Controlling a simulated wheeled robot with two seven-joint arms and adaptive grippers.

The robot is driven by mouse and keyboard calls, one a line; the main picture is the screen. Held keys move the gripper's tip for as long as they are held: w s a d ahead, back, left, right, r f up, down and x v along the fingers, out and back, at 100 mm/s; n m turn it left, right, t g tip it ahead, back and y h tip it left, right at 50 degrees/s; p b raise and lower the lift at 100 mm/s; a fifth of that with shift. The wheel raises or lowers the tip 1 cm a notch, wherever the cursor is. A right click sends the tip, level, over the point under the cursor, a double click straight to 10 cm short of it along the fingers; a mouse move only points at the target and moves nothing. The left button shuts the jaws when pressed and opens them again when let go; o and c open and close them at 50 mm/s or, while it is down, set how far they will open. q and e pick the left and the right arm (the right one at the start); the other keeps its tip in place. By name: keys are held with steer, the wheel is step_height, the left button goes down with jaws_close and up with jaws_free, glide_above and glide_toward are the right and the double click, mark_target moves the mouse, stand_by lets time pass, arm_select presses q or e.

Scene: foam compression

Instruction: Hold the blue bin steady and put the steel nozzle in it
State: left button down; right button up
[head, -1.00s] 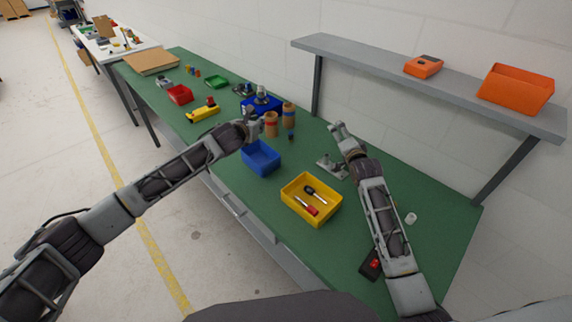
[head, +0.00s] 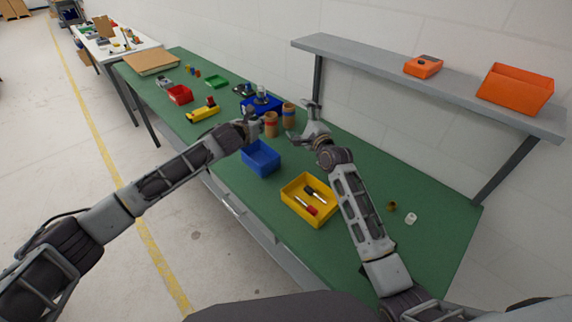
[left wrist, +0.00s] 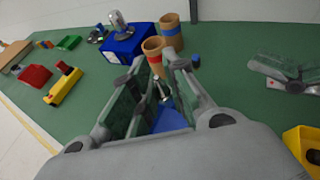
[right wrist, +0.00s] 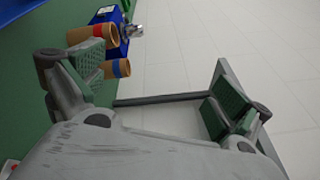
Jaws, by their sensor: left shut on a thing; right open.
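The blue bin (head: 262,160) stands on the green bench, behind the yellow bin. My left gripper (head: 250,122) is shut at its far left rim; the left wrist view shows blue bin wall (left wrist: 172,120) between the fingers. A small shiny metal piece (left wrist: 161,91) shows there too; I cannot tell what it is. My right gripper (head: 302,119) is open and empty above the bench, right of the cardboard tubes. A silver domed part (head: 261,97) stands on a blue block (head: 250,106) behind the tubes; I cannot tell whether it is the steel nozzle.
Two cardboard tubes (head: 271,125) stand between the grippers. The yellow bin (head: 324,216) holds a red-handled and a black-handled tool. A small brass-coloured part (head: 391,206) and a white part (head: 411,218) lie at right. A grey shelf (head: 450,87) overhangs the bench's back.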

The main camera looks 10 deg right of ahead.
steer(key=s+a+f+m+g+y, duration=0.2)
steer(key=s+a+f+m+g, duration=0.4)
steer(key=s+f+m, duration=0.3)
steer(key=shift+s+a+f+m, duration=0.15)
steer(key=shift+s+f+m, duration=0.25)
steer(key=shift+s+f, duration=0.5)
steer(key=shift+w+a, duration=0.1)
steer(key=shift+w, duration=0.1)
glide_toward(263, 160)
steer(key=shift+w+a+r, duration=0.55)
steer(key=shift+w+a, duration=0.15)
steer(key=shift+a, duration=0.2)
steer(key=shift+w+a+r, duration=0.5)
steer(key=shift+w+a, duration=0.2)
steer(key=shift+a, duration=0.2)
steer(key=c, duration=0.8)
